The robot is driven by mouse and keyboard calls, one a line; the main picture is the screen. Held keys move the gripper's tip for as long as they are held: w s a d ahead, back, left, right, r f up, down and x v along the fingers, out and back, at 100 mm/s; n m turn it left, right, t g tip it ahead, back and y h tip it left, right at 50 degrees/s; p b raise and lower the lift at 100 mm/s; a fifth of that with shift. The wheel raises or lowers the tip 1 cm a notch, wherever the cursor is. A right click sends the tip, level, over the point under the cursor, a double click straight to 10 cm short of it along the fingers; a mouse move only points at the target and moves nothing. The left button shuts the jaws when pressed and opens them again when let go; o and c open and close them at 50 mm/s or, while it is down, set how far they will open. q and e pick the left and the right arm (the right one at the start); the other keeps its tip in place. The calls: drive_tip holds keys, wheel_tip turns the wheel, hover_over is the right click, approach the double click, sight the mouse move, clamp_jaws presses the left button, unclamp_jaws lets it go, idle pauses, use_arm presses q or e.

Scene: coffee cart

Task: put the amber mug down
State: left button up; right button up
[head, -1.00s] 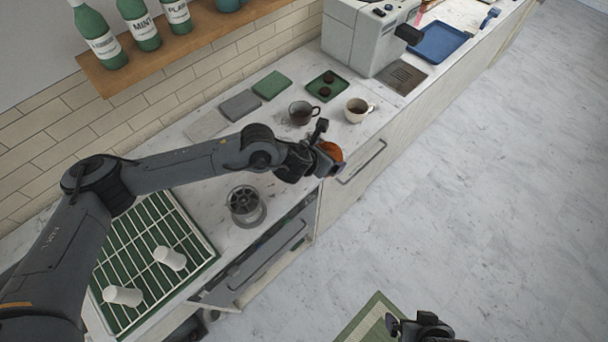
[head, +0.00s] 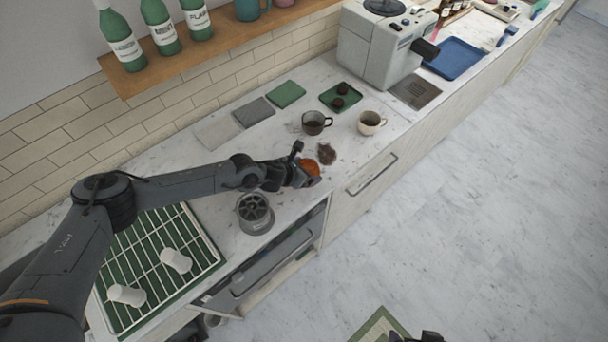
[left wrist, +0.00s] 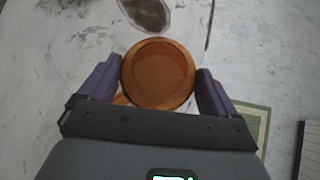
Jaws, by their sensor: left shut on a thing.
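The amber mug (head: 313,168) is at the counter's front part, partly hidden by my left gripper (head: 298,174). In the left wrist view the mug (left wrist: 158,75) shows its round open mouth from above and looks empty. The purple fingers of my left gripper (left wrist: 156,88) stand on either side of it, shut on it. I cannot tell whether the mug's base touches the counter. My right gripper (head: 424,337) shows only as a dark bit at the bottom edge; its jaws are cut off.
A dark brown stain (head: 327,153) lies on the counter just beyond the mug. A dark mug (head: 316,123) and a cream mug (head: 371,123) stand farther back. A grey cylindrical item (head: 255,214) stands nearer. A drying rack (head: 150,250) with white cups is at left.

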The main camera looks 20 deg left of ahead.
use_arm(q)
drive_tip(key=shift+w+a+f, duration=0.2)
drive_tip(key=shift+a+f, duration=0.05)
wheel_tip(320, 180, down, 4)
drive_tip(key=shift+r, duration=0.2)
drive_tip(key=shift+f, duration=0.15)
drive_tip(key=shift+f, duration=0.15)
drive_tip(key=o, duration=1.2)
drive_tip(key=shift+c, duration=0.2)
